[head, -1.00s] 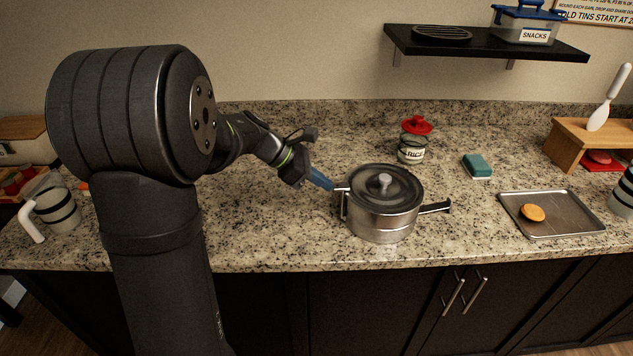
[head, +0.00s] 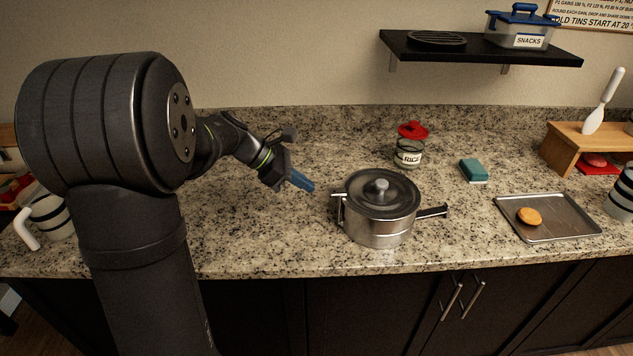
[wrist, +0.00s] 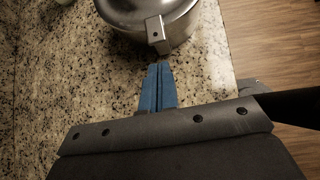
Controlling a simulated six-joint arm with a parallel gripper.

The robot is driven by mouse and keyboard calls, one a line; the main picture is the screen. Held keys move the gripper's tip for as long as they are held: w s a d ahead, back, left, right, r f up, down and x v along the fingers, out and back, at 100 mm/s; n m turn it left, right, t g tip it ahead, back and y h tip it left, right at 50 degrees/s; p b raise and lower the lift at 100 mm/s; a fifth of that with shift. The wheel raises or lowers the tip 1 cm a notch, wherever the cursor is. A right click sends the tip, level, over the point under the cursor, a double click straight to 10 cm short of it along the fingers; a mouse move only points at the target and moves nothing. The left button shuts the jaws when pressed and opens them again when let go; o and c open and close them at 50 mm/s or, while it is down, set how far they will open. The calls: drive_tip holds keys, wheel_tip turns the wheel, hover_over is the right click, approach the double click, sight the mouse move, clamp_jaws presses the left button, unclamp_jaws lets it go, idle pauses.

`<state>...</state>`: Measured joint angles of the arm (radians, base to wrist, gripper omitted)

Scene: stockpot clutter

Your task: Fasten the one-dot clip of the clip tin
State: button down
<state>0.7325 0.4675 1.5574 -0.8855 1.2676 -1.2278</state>
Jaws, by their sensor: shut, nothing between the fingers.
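The clip tin is a round steel pot (head: 376,222) with a lid and a dark handle on its right, standing on the counter. A metal clip (head: 339,207) hangs at its left side. In the wrist view, a clip with one dark dot (wrist: 157,35) lies against the side of the pot (wrist: 125,12), straight ahead of the fingers. My gripper (head: 308,187) is shut and empty, with blue fingers, to the left of the pot and apart from it. The blue fingers also show in the wrist view (wrist: 158,72). I cannot tell whether the clip is latched. The pot's far side is hidden.
A rice jar (head: 408,153) with a red lid stands behind the pot. A green sponge (head: 474,170) and a metal tray (head: 570,222) with an orange-brown round item (head: 529,216) are to the right.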

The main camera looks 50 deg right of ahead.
drive_tip(key=v, duration=1)
drive_tip(key=shift+r, duration=0.2)
drive_tip(key=shift+f, duration=0.1)
approach(332, 191)
wheel_tip(332, 191, down, 3)
drive_tip(key=s+d, duration=0.2)
drive_tip(key=d, duration=0.1)
drive_tip(key=shift+s+f, duration=0.2)
drive_tip(key=shift+s, duration=0.2)
drive_tip(key=shift+s+d+f, duration=0.1)
drive_tip(key=shift+f, duration=0.5)
